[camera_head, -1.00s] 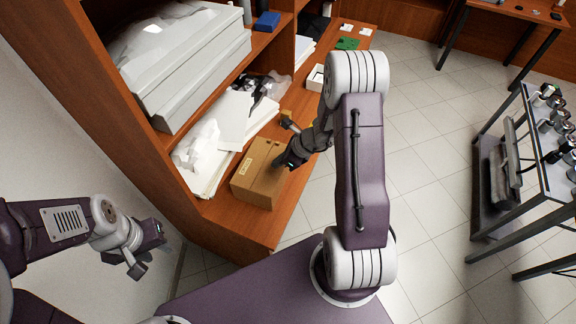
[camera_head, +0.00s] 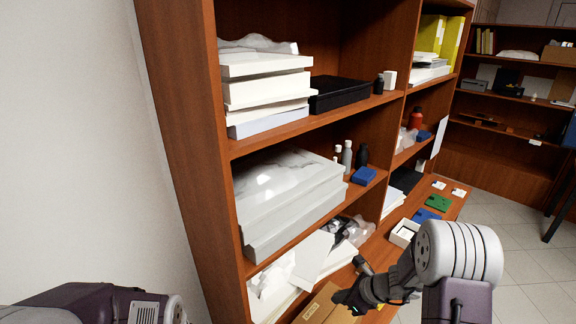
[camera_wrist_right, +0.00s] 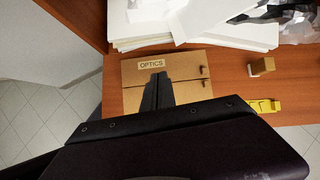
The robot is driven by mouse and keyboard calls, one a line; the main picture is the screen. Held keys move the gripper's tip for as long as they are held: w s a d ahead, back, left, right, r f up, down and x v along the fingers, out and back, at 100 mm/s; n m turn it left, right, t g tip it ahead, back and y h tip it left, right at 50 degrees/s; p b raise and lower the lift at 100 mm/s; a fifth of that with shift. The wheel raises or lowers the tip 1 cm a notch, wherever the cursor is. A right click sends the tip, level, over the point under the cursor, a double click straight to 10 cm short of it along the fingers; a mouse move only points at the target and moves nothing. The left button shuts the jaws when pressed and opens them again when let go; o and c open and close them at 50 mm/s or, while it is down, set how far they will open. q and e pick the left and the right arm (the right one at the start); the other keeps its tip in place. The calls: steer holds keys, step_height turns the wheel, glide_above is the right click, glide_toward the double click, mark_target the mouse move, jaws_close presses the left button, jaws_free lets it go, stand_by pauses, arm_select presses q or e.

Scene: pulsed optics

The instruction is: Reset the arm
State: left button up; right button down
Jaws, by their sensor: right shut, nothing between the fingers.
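My right gripper (camera_head: 344,299) is at the lower edge of the head view, beside a brown cardboard box (camera_head: 319,309) on the wooden lower shelf board. In the right wrist view the gripper's dark fingers (camera_wrist_right: 158,88) are together and empty, in front of the box (camera_wrist_right: 190,68) with its "OPTICS" label. The fingers overlap the box in that view; whether they touch it, I cannot tell. The box is closed. Part of my left arm (camera_head: 95,304) shows at the lower left, but its gripper is outside the picture.
A tall wooden shelf unit (camera_head: 182,120) fills the middle, with white stacks, bottles and a black tray (camera_head: 345,94). A small white open box (camera_head: 404,233) and a green board (camera_head: 437,202) lie on the lower board.

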steer(key=s+a+r+n+g, duration=0.2)
steer(key=s+a+r+n, duration=0.55)
steer(key=s+n, duration=0.35)
steer(key=s+d+f+n+g+h, duration=0.2)
steer(key=s+d+n+h, duration=0.2)
steer(key=n, duration=1)
steer(key=s+d, duration=0.2)
steer(key=s, duration=0.1)
steer(key=shift+s+d+n+h, duration=0.2)
steer(key=shift+d+n+h, duration=0.1)
steer(key=shift+n+h, duration=0.1)
